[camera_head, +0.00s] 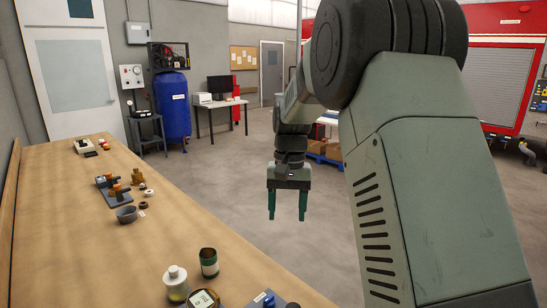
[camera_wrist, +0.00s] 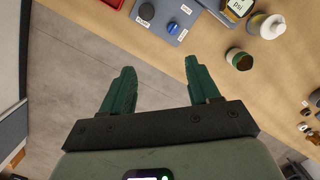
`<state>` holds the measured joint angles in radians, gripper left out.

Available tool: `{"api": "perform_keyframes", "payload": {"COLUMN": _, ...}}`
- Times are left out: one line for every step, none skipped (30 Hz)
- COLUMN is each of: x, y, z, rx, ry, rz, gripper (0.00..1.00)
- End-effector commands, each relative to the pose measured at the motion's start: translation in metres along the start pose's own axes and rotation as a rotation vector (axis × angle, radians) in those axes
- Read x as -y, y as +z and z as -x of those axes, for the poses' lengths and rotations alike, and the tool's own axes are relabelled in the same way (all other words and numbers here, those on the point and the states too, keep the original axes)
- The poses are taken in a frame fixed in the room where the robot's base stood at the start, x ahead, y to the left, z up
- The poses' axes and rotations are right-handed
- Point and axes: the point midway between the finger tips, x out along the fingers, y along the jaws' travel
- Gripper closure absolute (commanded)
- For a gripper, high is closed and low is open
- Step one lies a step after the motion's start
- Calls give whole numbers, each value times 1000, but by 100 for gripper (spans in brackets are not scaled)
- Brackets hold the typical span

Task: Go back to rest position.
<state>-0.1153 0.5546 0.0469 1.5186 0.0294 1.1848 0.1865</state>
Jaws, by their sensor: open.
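My gripper (camera_head: 287,203) hangs in the air to the right of the wooden workbench (camera_head: 70,230) in the head view, with its two green fingers apart. In the wrist view, my gripper (camera_wrist: 158,85) is open with nothing between the fingertips. The bench edge and the floor lie below it. It touches nothing that I can see.
The wrist view also shows a grey panel (camera_wrist: 165,22) with a blue knob and a black knob. Open floor (camera_head: 230,180) surrounds my gripper.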

Motion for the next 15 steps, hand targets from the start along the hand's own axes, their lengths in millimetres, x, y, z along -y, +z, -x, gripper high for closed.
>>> {"api": "perform_keyframes", "payload": {"x": -6, "y": 17, "z": 24, "rx": -41, "ry": -1, "rz": 6, "gripper": 39}}
{"api": "perform_keyframes", "payload": {"x": -10, "y": 26, "z": 34, "rx": -63, "ry": -1, "rz": 9, "gripper": 39}}
{"api": "perform_keyframes", "payload": {"x": -14, "y": 39, "z": 48, "rx": -92, "ry": -2, "rz": 13, "gripper": 39}}
{"api": "perform_keyframes", "payload": {"x": -18, "y": 49, "z": 57, "rx": -113, "ry": -2, "rz": 17, "gripper": 39}}
{"api": "perform_keyframes", "payload": {"x": -21, "y": 60, "z": 66, "rx": -135, "ry": -2, "rz": 21, "gripper": 39}}
{"api": "perform_keyframes", "payload": {"x": -26, "y": 74, "z": 77, "rx": -164, "ry": -2, "rz": 25, "gripper": 39}}
{"api": "perform_keyframes", "payload": {"x": -30, "y": 85, "z": 84, "rx": -185, "ry": -1, "rz": 28, "gripper": 39}}
{"api": "perform_keyframes", "payload": {"x": -33, "y": 96, "z": 91, "rx": -207, "ry": -1, "rz": 31, "gripper": 39}}
{"api": "perform_keyframes", "payload": {"x": -38, "y": 111, "z": 99, "rx": -236, "ry": 0, "rz": 36, "gripper": 39}}
{"api": "perform_keyframes", "payload": {"x": -42, "y": 123, "z": 104, "rx": -257, "ry": 1, "rz": 39, "gripper": 39}}
{"api": "perform_keyframes", "payload": {"x": -45, "y": 134, "z": 108, "rx": -279, "ry": 1, "rz": 42, "gripper": 39}}
{"api": "perform_keyframes", "payload": {"x": -49, "y": 150, "z": 113, "rx": -307, "ry": 2, "rz": 46, "gripper": 39}}
{"api": "perform_keyframes", "payload": {"x": -53, "y": 162, "z": 116, "rx": -328, "ry": 4, "rz": 49, "gripper": 39}}
{"api": "perform_keyframes", "payload": {"x": -56, "y": 173, "z": 118, "rx": -350, "ry": 5, "rz": 52, "gripper": 39}}
{"api": "perform_keyframes", "payload": {"x": -60, "y": 189, "z": 120, "rx": -378, "ry": 6, "rz": 55, "gripper": 39}}
